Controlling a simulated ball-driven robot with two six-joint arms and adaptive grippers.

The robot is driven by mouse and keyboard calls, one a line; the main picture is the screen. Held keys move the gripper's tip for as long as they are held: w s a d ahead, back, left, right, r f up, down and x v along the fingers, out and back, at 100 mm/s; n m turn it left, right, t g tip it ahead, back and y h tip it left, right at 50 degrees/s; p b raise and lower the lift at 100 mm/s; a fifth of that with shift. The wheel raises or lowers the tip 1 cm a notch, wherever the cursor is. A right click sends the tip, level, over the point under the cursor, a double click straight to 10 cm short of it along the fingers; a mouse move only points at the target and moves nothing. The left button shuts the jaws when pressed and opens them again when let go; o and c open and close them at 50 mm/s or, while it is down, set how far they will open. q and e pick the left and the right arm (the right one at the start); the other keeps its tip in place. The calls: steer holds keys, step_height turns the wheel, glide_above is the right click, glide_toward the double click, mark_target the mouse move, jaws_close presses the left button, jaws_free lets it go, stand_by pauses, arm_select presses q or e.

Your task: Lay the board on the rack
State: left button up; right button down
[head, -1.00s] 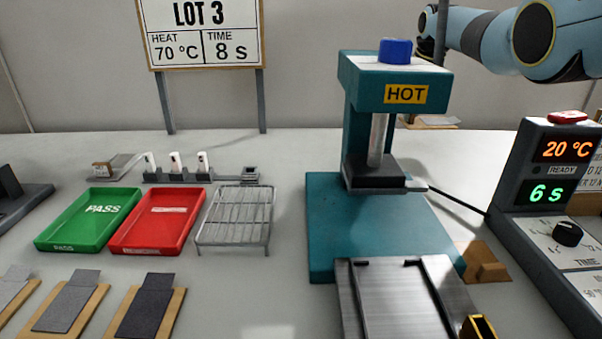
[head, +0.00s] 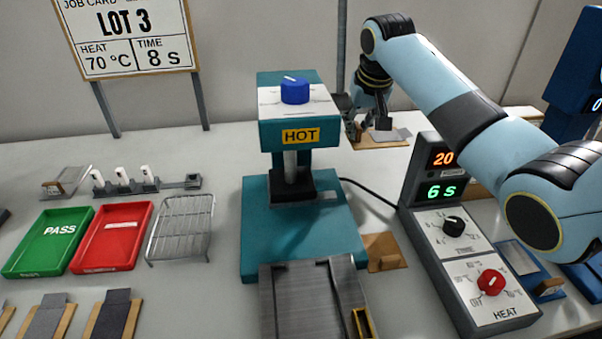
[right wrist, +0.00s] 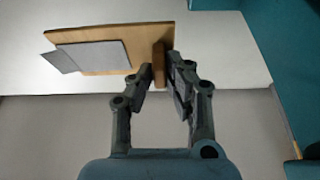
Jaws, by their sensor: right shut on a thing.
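The wooden board (head: 366,145) with a grey sheet on it is at the back, right of the teal press. It also shows in the right wrist view (right wrist: 183,38), with an upright wooden block as its handle. My right gripper (head: 369,128) is shut on that block; in the right wrist view its fingers (right wrist: 159,78) stand on either side of it. I cannot tell whether the board is clear of the table. The wire rack (head: 181,229) stands empty at the left, beside the red tray. My left gripper is not in view.
The teal press (head: 262,240) marked HOT stands between the board and the rack. A control box (head: 440,240) is at the right, its black cable running behind the press. Green (head: 48,240) and red (head: 112,237) trays sit left of the rack. Several boards lie in front.

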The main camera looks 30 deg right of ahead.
step_height(320, 180, down, 10)
steer(key=shift+b, duration=0.45)
steer(key=c, duration=1.3)
jaws_free()
steer(key=shift+f, duration=0.1)
